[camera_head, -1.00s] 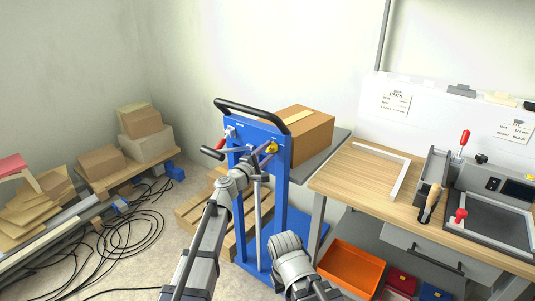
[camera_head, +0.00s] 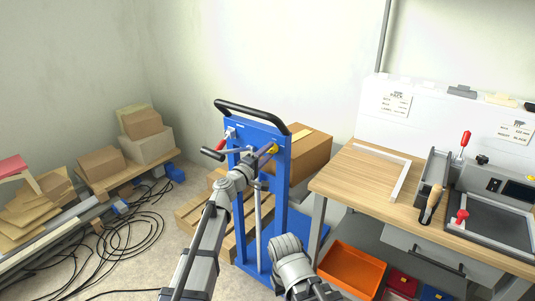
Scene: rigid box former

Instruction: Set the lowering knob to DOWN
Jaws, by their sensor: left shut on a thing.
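The blue lift (camera_head: 281,190) stands upright in the middle of the view, with a black push bar (camera_head: 250,112) on top.
A cardboard box (camera_head: 311,150) sits behind the lift. A red-tipped lever (camera_head: 228,136) and a black handle (camera_head: 212,154) are left of the knob. A wooden workbench (camera_head: 365,180) stands at right, an orange bin (camera_head: 351,268) below it. Black cables (camera_head: 130,235) lie on the floor at left.

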